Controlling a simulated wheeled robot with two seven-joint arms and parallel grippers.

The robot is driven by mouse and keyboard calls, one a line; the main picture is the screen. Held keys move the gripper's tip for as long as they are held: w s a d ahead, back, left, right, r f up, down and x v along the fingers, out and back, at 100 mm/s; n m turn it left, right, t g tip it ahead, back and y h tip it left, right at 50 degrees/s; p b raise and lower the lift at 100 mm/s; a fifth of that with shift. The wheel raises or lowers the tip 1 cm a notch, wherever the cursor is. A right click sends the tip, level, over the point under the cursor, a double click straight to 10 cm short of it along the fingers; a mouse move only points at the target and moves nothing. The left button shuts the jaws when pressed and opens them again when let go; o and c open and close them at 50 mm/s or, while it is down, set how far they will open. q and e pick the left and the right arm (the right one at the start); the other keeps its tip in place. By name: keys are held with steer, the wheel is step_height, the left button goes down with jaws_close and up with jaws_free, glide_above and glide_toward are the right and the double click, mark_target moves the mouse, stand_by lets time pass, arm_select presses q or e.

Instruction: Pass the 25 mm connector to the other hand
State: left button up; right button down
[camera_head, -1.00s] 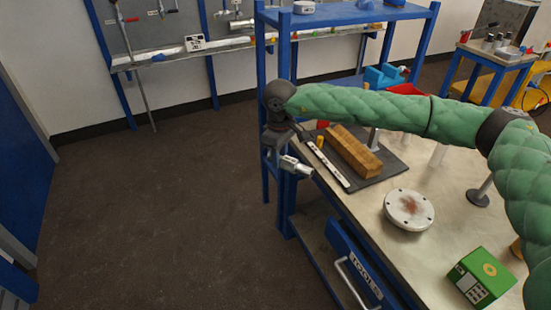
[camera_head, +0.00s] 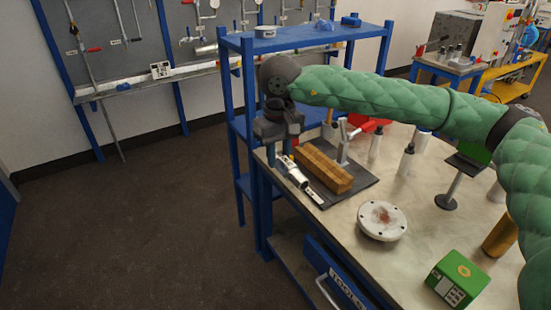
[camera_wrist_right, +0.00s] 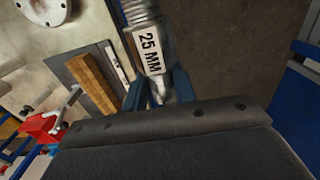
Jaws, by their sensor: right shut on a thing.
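The 25 mm connector (camera_wrist_right: 149,45) is a silvery fitting with a white label reading "25 MM" in the right wrist view. My right gripper (camera_wrist_right: 158,92) is shut on it, with a dark finger on each side. In the head view the connector (camera_head: 290,172) hangs below my right gripper (camera_head: 279,146), near the table's left edge, its free end pointing down and to the right. Whether it touches the mat beneath cannot be told. My left gripper shows in neither view.
A wooden block (camera_head: 325,168) lies on a dark mat (camera_head: 352,183) beside the connector. A round flange (camera_head: 381,221) and a green box (camera_head: 457,280) sit on the table (camera_head: 335,222). A blue shelf frame (camera_head: 228,95) stands behind my right gripper. Floor at left is clear.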

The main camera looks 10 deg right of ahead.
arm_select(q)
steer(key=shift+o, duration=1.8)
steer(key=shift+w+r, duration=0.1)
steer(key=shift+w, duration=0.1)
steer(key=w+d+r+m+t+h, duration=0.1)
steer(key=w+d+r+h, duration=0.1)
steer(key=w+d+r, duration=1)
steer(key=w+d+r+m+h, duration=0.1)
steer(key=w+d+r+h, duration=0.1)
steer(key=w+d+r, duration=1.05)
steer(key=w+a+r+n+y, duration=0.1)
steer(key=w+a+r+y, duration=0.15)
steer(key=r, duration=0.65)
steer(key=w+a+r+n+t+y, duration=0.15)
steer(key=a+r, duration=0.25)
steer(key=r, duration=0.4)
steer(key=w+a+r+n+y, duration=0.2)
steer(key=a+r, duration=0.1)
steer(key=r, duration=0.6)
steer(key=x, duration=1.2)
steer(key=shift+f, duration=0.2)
arm_select(e)
steer(key=w+a+m, duration=0.4)
steer(key=w+a, duration=0.6)
steer(key=w, duration=0.2)
steer(key=shift+w+a, duration=0.3)
steer(key=shift+w, duration=0.1)
